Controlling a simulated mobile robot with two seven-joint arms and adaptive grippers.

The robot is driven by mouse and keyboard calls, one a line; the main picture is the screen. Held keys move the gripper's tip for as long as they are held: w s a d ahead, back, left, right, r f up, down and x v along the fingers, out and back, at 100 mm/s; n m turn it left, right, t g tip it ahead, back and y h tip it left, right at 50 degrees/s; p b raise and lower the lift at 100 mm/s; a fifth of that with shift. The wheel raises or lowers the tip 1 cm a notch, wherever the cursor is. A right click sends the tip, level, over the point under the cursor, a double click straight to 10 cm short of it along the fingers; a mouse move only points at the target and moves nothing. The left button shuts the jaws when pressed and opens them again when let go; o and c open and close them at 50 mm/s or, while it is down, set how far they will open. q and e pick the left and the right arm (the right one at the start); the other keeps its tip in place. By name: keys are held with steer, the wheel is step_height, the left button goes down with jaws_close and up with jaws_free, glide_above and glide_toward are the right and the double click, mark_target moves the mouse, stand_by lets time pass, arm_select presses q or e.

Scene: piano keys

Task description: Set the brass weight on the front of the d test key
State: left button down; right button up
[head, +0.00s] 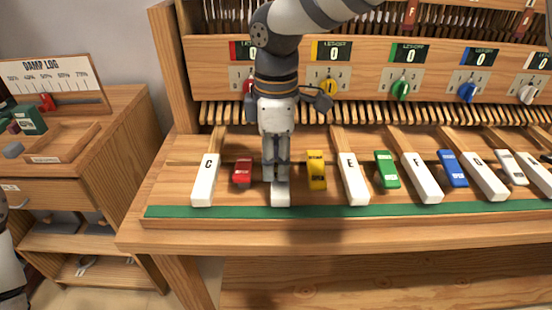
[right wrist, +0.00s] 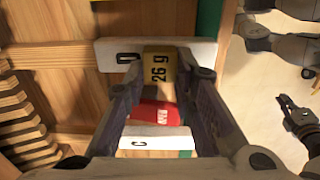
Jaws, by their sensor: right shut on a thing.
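My right gripper (head: 277,177) points down over the front part of the white D key (head: 280,195), between the red and yellow blocks. In the right wrist view its fingers are shut on the brass weight (right wrist: 159,68), marked 26 g. The D key (right wrist: 118,53) lies under the weight, its letter partly covered. I cannot tell whether the weight touches the key. In the head view the fingers hide most of the weight. My left gripper (right wrist: 297,117) shows small and dark at the right of the wrist view; its jaw state is unclear.
The white C key (head: 206,180) and red block (head: 243,172) are to the left, the yellow block (head: 317,170) and E key (head: 353,180) to the right. A green strip (head: 340,210) runs along the front edge. A side cabinet (head: 80,175) stands at left.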

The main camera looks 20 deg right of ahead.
mark_target(276, 165)
steer(key=shift+f, duration=0.15)
steer(key=o, duration=0.9)
step_height(276, 165, up, 12)
steer(key=shift+r, duration=0.2)
